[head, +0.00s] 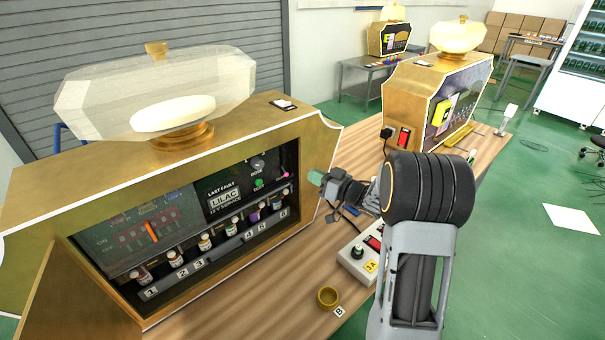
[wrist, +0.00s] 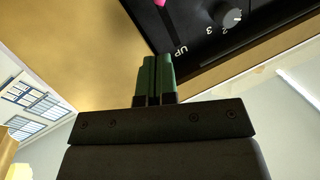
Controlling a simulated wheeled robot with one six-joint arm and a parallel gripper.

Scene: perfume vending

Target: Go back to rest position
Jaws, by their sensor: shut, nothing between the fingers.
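My gripper (head: 316,178) is at the right end of the near gold vending machine (head: 200,150), close to its front panel edge. In the wrist view its green fingers (wrist: 155,78) are together with nothing between them. The wrist view shows a corner of the black panel with a dial (wrist: 228,15) marked with numbers, the word UP and part of a pink knob. The pink knob (head: 284,174) also shows in the head view, just left of the gripper. I cannot tell whether the fingertips touch the machine.
Small bottles (head: 205,242) stand in numbered slots in the machine. A gold cup (head: 328,297) and a control box (head: 356,262) are on the wooden table (head: 270,310) below my arm. A second gold machine (head: 440,100) stands behind.

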